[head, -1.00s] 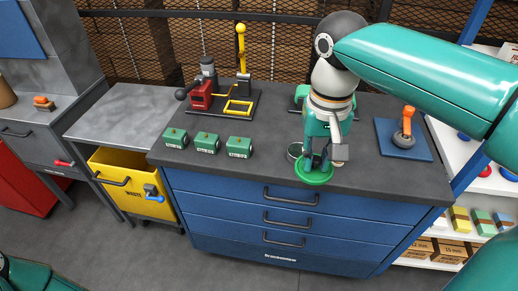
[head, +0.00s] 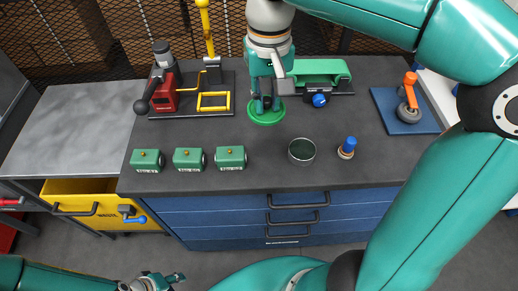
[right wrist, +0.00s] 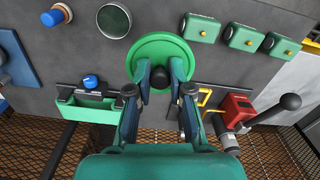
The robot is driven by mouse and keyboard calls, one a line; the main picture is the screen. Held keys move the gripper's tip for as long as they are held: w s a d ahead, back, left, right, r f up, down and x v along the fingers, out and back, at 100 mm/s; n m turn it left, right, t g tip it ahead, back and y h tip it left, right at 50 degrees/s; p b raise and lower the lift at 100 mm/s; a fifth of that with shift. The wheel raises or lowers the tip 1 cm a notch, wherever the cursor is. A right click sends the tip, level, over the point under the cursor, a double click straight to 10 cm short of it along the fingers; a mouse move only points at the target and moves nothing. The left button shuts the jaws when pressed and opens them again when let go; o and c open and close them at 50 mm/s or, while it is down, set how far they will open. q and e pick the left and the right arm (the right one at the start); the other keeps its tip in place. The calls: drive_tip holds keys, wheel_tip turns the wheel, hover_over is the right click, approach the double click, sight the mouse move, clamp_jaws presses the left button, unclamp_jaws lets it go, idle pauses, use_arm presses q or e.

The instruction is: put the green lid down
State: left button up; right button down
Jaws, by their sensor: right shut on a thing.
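The green lid (head: 266,116) is a round disc with a dark knob (right wrist: 159,77). My right gripper (head: 263,103) is shut on the knob from above, and the lid also shows in the right wrist view (right wrist: 163,46). The lid is over the dark bench top, between the yellow frame and the green tray; whether it touches the bench I cannot tell. An open round metal tin (head: 302,151) stands in front and to the right of it. My left gripper (head: 152,284) is low at the bottom left, away from the bench; its fingers are too small to read.
A red press (head: 164,92) with a yellow frame (head: 213,101) is left of the lid. A green tray (head: 322,69) is right of it. Several green blocks (head: 188,159) and a blue-topped stamp (head: 348,147) stand nearer the front. A blue plate (head: 391,98) with an orange-handled tool is right.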

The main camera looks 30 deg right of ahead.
drive_tip(key=b, duration=0.1)
hover_over(265, 162)
wheel_tip(265, 162, down, 14)
drive_tip(key=shift+r, duration=0.15)
drive_tip(key=shift+f, duration=2.5)
drive_tip(key=shift+f, duration=0.1)
drive_tip(key=c, duration=1.1)
unclamp_jaws()
drive_tip(key=shift+o, duration=0.2)
wheel_tip(265, 162, up, 12)
drive_tip(key=shift+p, duration=0.3)
